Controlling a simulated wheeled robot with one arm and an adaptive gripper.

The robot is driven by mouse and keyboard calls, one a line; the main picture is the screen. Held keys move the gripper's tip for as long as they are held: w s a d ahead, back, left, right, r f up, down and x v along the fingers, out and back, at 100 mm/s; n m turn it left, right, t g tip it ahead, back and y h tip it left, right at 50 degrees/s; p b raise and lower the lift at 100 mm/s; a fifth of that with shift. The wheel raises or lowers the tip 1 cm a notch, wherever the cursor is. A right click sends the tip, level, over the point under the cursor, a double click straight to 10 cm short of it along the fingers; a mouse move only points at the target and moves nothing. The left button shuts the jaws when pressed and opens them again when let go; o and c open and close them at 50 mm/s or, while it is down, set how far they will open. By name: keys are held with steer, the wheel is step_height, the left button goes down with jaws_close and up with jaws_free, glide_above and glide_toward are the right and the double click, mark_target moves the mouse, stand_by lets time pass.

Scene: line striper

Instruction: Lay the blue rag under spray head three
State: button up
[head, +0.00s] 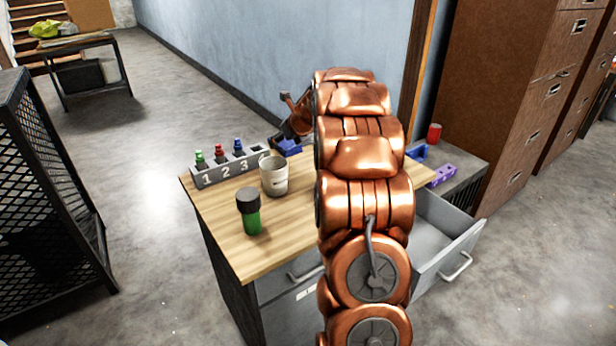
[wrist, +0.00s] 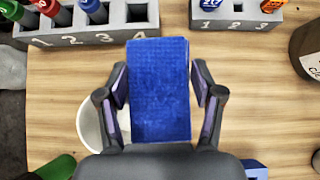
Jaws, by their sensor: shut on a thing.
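My gripper (wrist: 160,76) is shut on the blue rag (wrist: 160,105), a folded, upright-looking rectangle between the two fingers in the wrist view. In the head view the rag (head: 289,148) shows as a small blue patch left of my arm, beside the right end of the numbered rack. The grey rack (head: 222,171) holds green, red and blue-topped heads; the blue head (head: 238,147) stands at number 3. The slot right of it is empty. In the wrist view the rack (wrist: 120,32) is at upper left, and the rag's top edge lies near its front. I cannot tell the rag's height above the wood.
A white cup (head: 274,175) and a green bottle with a black cap (head: 250,212) stand on the wooden top (head: 215,215). A second numbered rack (wrist: 232,24) is at upper right in the wrist view. A drawer (head: 447,240) stands open at right.

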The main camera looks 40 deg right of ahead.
glide_above(309, 167)
steer(key=s, duration=0.3)
steer(key=shift+a+f+b, duration=0.1)
steer(key=shift+f+b, duration=0.2)
steer(key=shift+f, duration=5.05)
steer(key=shift+f, duration=0.1)
steer(key=o, duration=1.1)
